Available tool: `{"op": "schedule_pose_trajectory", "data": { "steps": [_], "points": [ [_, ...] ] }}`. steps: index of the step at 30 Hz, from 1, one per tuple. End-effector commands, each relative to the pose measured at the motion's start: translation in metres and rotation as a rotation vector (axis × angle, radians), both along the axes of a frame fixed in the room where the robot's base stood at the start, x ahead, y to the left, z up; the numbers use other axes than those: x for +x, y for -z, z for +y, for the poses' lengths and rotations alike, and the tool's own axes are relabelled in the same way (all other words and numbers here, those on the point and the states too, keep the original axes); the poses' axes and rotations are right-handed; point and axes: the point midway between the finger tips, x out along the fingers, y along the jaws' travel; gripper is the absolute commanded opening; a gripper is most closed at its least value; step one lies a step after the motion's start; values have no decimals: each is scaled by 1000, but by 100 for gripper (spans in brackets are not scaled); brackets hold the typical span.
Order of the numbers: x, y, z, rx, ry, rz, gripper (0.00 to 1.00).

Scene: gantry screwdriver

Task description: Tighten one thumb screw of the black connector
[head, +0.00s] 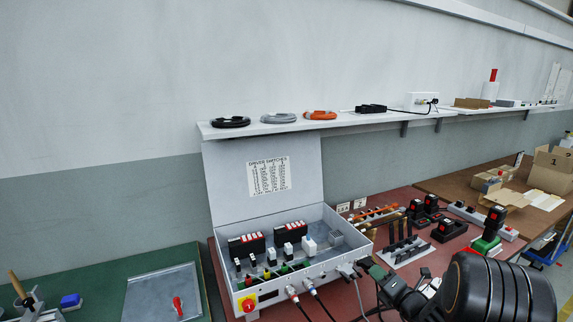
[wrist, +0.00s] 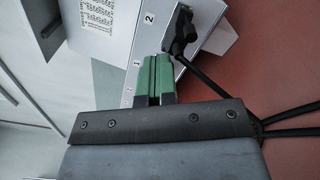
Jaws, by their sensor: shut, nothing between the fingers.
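My gripper (wrist: 154,74) is shut and empty, its two green fingers side by side. In the wrist view the fingertips lie over the lower edge of the grey control box (wrist: 120,28), near the printed label 1. The black connector (wrist: 181,32) is just to the upper right of the fingers, at the box side near label 2, with black cable running down from it. I cannot tell if the fingers touch anything. Its thumb screws are too small to make out. In the head view my gripper (head: 377,272) is at the right front corner of the open box (head: 267,297).
The box holds black modules (head: 246,246) and several coloured plugs. A tool rack (head: 405,252) and battery chargers (head: 448,229) stand on the red bench to the right. A shelf (head: 365,119) runs above.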

Motion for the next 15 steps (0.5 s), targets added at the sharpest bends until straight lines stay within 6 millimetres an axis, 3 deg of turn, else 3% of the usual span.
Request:
{"op": "schedule_pose_trajectory", "data": {
  "steps": [15],
  "points": [
    [9, -4, 6, -2, -7, -12, 0]
  ]
}}
